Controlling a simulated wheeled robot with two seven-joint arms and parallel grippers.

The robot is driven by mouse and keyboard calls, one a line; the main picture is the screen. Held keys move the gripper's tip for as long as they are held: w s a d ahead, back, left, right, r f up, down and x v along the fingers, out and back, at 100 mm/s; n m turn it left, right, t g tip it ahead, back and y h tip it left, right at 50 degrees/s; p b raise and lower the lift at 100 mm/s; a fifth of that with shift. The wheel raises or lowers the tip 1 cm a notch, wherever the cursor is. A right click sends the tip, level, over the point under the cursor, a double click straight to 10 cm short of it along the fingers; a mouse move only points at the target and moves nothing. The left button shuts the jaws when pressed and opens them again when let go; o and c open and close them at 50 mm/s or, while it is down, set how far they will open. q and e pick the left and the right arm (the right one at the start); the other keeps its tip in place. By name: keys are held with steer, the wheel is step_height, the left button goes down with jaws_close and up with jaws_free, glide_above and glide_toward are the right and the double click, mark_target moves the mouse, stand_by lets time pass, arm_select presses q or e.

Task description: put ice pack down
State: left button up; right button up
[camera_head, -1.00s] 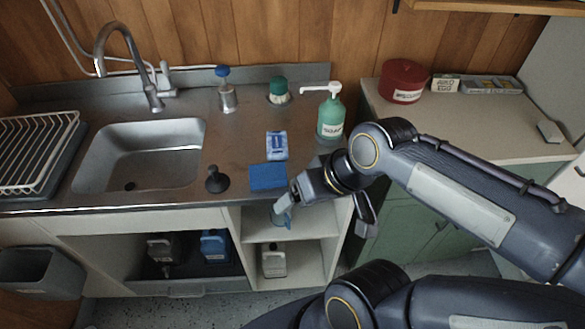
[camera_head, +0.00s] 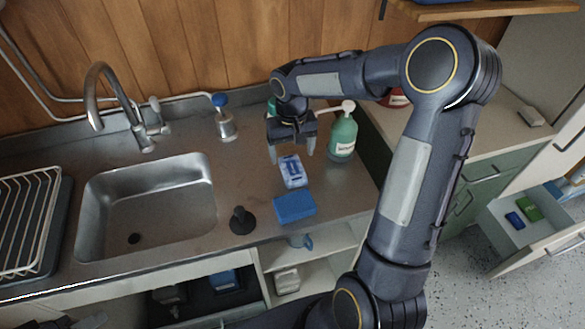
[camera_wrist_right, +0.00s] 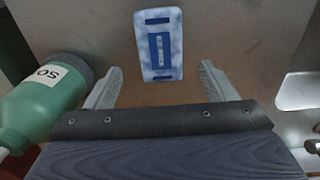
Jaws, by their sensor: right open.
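The ice pack (camera_head: 293,172), white and blue, lies flat on the steel counter, behind a blue sponge-like block (camera_head: 294,207). It also shows in the right wrist view (camera_wrist_right: 158,45), ahead of the fingertips and between their lines. My right gripper (camera_head: 292,156) is open and empty above the counter at the pack's far end. Its two fingers (camera_wrist_right: 160,80) show apart in the right wrist view, with nothing between them. My left gripper is not in view.
A green soap bottle (camera_head: 343,136) stands close to the right of my right gripper. A black plunger-like item (camera_head: 242,220), the sink (camera_head: 150,205) and a blue-topped dispenser (camera_head: 224,118) are to the left. An open drawer (camera_head: 520,228) at right holds small blue and green items.

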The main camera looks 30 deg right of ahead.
mark_target(292, 166)
step_height(292, 166, down, 5)
steer(key=shift+a+r+p, duration=0.1)
steer(key=shift+p, duration=0.35)
steer(key=shift+s, duration=0.1)
steer(key=c, duration=1.2)
steer(key=shift+c, duration=0.2)
steer(key=shift+r, duration=0.1)
steer(key=shift+r, duration=0.45)
step_height(292, 166, up, 2)
steer(key=shift+r, duration=0.25)
steer(key=s+a+r+b, duration=0.3)
steer(key=s+r, duration=0.6)
steer(key=s, duration=0.4)
steer(key=shift+s+a+r, duration=0.15)
steer(key=shift+s+r, duration=0.05)
steer(key=shift+s, duration=0.15)
